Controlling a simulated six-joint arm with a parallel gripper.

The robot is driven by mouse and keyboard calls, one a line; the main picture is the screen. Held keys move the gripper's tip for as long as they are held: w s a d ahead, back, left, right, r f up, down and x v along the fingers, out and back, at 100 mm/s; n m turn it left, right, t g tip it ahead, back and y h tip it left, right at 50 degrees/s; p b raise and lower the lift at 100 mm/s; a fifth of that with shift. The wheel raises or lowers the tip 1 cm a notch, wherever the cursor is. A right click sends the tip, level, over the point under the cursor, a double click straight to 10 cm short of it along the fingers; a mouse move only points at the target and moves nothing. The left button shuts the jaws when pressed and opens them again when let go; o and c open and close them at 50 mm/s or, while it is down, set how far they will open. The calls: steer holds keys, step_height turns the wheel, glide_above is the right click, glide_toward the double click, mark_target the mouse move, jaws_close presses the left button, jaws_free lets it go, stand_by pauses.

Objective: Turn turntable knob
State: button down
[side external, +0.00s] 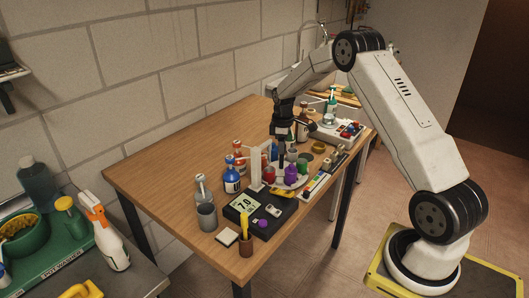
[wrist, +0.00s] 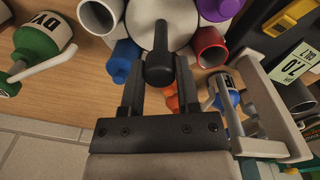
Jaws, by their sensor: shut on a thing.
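The turntable shows in the wrist view as a pale round disc (wrist: 142,14) with a dark knob (wrist: 160,66) on a bar over it. Coloured tubes and vessels stand around the disc. My gripper (wrist: 159,80) has one finger on each side of the knob's round end and is shut on it. In the side external view my gripper (side external: 281,143) points down over the crowded turntable (side external: 292,183).
Blue (side external: 231,178) and green dye bottles (wrist: 38,42) stand nearby. A grey cup (side external: 207,216) is at the front. The table's back left is clear.

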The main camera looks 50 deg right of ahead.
steer(key=shift+c, duration=1.6)
jaws_free()
steer(key=shift+r, duration=3.95)
steer(key=shift+a, duration=0.15)
